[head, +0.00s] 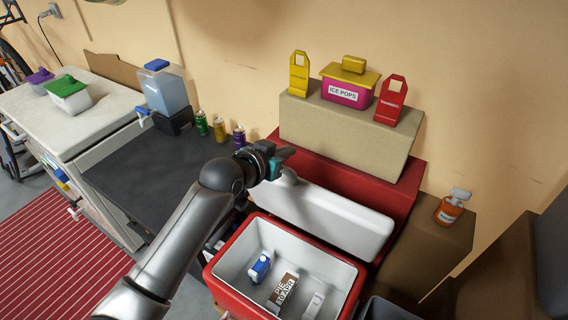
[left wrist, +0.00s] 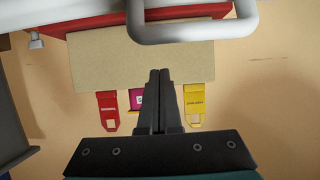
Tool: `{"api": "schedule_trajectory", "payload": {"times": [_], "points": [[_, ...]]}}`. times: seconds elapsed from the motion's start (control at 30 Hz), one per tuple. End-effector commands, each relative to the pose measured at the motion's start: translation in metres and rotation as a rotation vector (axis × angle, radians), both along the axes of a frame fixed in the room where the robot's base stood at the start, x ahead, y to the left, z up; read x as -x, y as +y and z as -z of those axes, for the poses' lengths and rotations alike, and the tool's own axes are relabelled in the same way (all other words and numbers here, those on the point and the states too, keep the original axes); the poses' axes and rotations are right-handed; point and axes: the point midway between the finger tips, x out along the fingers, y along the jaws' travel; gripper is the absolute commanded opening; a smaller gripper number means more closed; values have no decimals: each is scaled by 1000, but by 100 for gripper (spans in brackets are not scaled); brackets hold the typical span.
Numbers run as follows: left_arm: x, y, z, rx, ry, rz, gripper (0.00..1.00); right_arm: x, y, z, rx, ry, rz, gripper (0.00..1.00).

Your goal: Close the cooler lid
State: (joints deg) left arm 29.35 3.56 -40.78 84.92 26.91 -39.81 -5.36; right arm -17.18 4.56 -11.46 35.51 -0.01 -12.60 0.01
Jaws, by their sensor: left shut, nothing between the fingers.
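The red cooler (head: 214,283) stands open at the bottom of the head view, with a white inside. Its white lid (head: 335,222) is raised, leaning back along the cooler's far side. My left gripper (head: 287,153) is above and behind the lid's upper left edge, shut and empty. In the left wrist view its closed fingertips (left wrist: 160,73) point toward the tan box, with a white looped bar (left wrist: 190,35) close beyond them. Whether the fingers touch the lid cannot be told. My right gripper is not in view.
A tan box (head: 345,132) behind the lid carries an ice pops tub (head: 345,92) and yellow and red holders. An orange bottle (head: 452,207) stands on a brown box at right. Several small cans stand left of my gripper. Small cartons (head: 283,289) lie inside the cooler.

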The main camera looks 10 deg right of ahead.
Motion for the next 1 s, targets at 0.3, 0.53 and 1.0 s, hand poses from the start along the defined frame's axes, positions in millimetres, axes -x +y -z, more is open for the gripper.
{"api": "schedule_trajectory", "payload": {"times": [0.3, 0.53, 1.0], "points": [[-22, -23, 15, 0, 0, 1, 0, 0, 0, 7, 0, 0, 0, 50], [-1, -1, 27, 0, 1, 0, 0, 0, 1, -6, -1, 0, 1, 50], [5, 5, 31, 1, -1, 0, 0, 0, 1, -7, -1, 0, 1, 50]]}}
